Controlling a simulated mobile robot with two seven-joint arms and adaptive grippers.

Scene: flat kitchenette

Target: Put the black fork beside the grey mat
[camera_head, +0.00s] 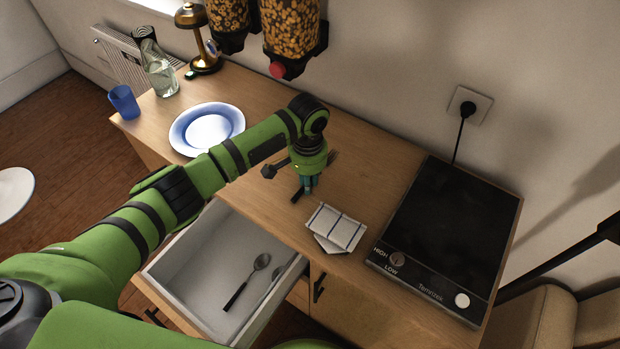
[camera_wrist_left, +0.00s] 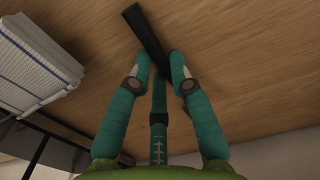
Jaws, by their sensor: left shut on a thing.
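The black fork (camera_head: 297,195) is at my left gripper (camera_head: 307,185), over the wooden counter between the plate and the folded cloth. Its dark handle end shows in front of the fingers and its tines show behind them. In the left wrist view, the fork's black handle (camera_wrist_left: 145,30) runs between the teal fingertips of my left gripper (camera_wrist_left: 160,64), which is shut on it. The fork is at or just above the counter; I cannot tell if it touches. I cannot make out a grey mat in either view. My right gripper is not in view.
A blue-rimmed plate (camera_head: 207,128) lies left of the gripper. A folded striped cloth (camera_head: 336,228) lies near the front edge, with a black hob (camera_head: 447,225) to its right. A blue cup (camera_head: 124,102) stands far left.

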